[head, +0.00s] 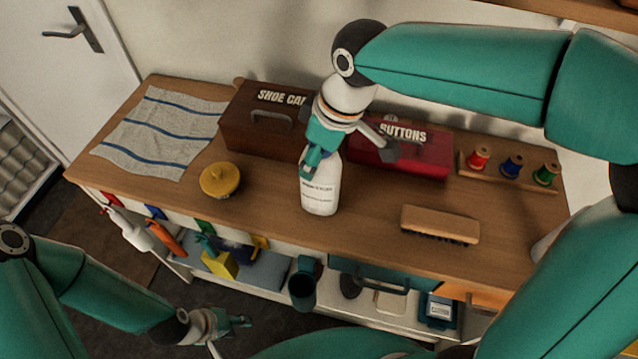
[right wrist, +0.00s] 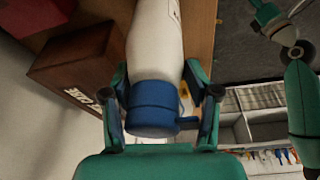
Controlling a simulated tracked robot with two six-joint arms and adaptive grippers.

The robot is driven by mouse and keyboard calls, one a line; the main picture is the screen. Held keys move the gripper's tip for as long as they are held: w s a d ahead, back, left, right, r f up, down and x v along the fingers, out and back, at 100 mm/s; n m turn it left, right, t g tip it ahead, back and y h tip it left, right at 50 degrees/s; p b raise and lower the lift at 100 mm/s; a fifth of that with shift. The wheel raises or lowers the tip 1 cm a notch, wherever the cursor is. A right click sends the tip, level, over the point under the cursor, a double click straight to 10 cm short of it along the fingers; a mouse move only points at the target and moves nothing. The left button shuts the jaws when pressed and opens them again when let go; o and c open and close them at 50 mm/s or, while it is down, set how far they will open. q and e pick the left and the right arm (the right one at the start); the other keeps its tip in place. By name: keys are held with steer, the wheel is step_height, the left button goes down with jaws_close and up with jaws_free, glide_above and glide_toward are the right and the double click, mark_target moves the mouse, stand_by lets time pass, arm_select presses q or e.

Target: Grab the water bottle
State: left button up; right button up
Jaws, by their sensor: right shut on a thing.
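The water bottle (head: 320,190) is white with dark print and stands upright on the wooden counter. Its blue cap shows in the right wrist view (right wrist: 155,108). My right gripper (head: 322,155) comes down from above and is shut on the bottle's upper end, with a finger on each side of the cap in the right wrist view (right wrist: 160,100). In the head view the gripper hides the cap. My left gripper (head: 240,325) is low in front of the counter, well away from the bottle, with its fingers apart and empty.
A brown shoe care box (head: 262,130) and a red buttons box (head: 425,158) stand close behind the bottle. A yellow round tin (head: 220,180) is left, a brush (head: 440,225) right. Thread spools (head: 512,166) and a striped towel (head: 160,135) lie further out.

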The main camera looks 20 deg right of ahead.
steer(key=shift+s+f, duration=0.15)
jaws_close()
steer(key=shift+a, duration=0.1)
